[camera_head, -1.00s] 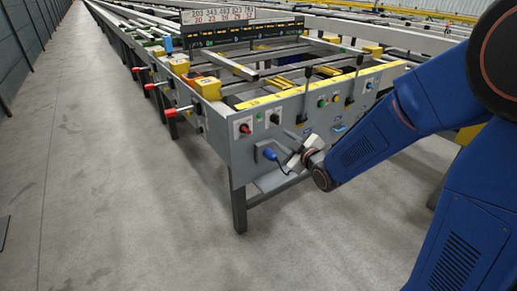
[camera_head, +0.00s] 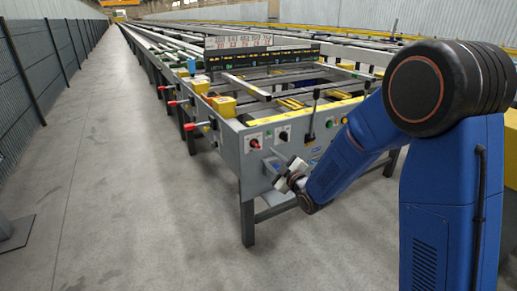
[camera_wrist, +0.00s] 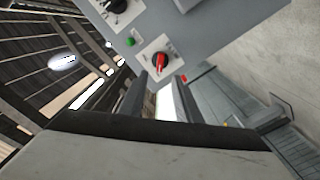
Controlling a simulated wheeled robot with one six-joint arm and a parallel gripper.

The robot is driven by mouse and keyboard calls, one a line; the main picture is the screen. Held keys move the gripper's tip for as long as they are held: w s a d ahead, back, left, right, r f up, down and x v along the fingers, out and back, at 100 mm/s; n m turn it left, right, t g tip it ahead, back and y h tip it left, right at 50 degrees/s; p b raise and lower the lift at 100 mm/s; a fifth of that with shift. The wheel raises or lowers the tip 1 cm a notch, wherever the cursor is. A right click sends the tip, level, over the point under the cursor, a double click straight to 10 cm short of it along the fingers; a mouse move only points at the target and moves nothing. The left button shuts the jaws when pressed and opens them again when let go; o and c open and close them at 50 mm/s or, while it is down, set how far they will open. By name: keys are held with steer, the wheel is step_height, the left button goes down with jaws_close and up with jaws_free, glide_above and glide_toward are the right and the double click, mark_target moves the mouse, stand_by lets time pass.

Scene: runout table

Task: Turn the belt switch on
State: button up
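A red rotary switch (camera_head: 255,143) on a white plate sits at the left end of the grey control panel (camera_head: 246,178); it also shows in the wrist view (camera_wrist: 160,61). A black rotary switch (camera_head: 283,135) on a white plate is to its right, with a small green button (camera_wrist: 130,42) between them. I cannot read which one is marked as the belt switch. My gripper (camera_head: 283,178) is in front of the panel, below and right of the red switch. In the wrist view its two dark fingers (camera_wrist: 163,98) stand apart, with nothing seen held between them.
Red-tipped levers (camera_head: 197,125) stick out from the table's left side. The grey floor (camera_head: 120,190) on the left is clear, up to a dark mesh fence (camera_head: 50,65).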

mark_target(257, 146)
steer(key=x, duration=1)
steer(key=shift+s, duration=0.1)
jaws_close()
